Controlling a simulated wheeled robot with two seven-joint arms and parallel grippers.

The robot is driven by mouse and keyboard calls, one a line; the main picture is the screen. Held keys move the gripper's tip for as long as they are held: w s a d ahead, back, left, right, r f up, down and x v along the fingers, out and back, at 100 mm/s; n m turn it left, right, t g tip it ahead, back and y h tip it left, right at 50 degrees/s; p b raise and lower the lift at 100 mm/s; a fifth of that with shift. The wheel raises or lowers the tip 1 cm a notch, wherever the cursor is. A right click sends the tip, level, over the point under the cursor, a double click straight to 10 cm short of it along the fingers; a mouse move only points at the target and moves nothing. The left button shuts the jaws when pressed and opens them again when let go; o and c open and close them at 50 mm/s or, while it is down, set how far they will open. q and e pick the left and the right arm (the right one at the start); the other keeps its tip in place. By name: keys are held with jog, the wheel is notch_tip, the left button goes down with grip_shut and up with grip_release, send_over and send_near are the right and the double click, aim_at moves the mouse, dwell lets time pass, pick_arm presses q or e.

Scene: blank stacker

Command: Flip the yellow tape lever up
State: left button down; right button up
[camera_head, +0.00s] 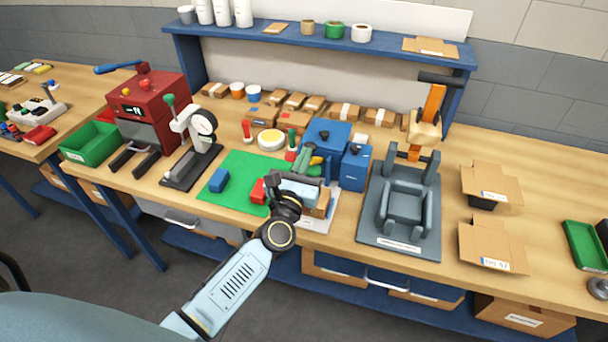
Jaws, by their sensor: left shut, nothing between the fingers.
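A small yellow lever (316,160) shows at the front of a blue machine (327,136) in the middle of the workbench. Its slant is hard to make out at this size. My left arm comes up from the lower left. My left gripper (297,181) is over the front of the machine, just below and left of the yellow lever. It is shut with nothing in it. I cannot tell whether its fingertips touch the lever. The gripper and wrist hide part of the machine's front and base. My right gripper is not in view.
A green mat (232,174) with a blue block (219,180) and a red block (258,190) lies left of the gripper. A grey press (407,205) stands to the right. A red machine (148,105) is at the left. Small cartons line the back below a blue shelf (330,38).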

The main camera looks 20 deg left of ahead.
pick_arm(q)
jog(key=w+r, duration=0.2)
jog(key=w, duration=0.1)
jog(key=w+r, duration=0.2)
jog(key=shift+a, duration=0.25)
jog(key=x, duration=0.2)
jog(key=b+x, duration=0.1)
jog(key=shift+w+r, duration=0.3)
jog(key=shift+r, duration=0.05)
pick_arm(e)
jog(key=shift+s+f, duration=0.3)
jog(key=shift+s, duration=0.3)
pick_arm(q)
jog(key=b+v, duration=0.1)
jog(key=v, duration=1.2)
jog(key=shift+s, duration=0.15)
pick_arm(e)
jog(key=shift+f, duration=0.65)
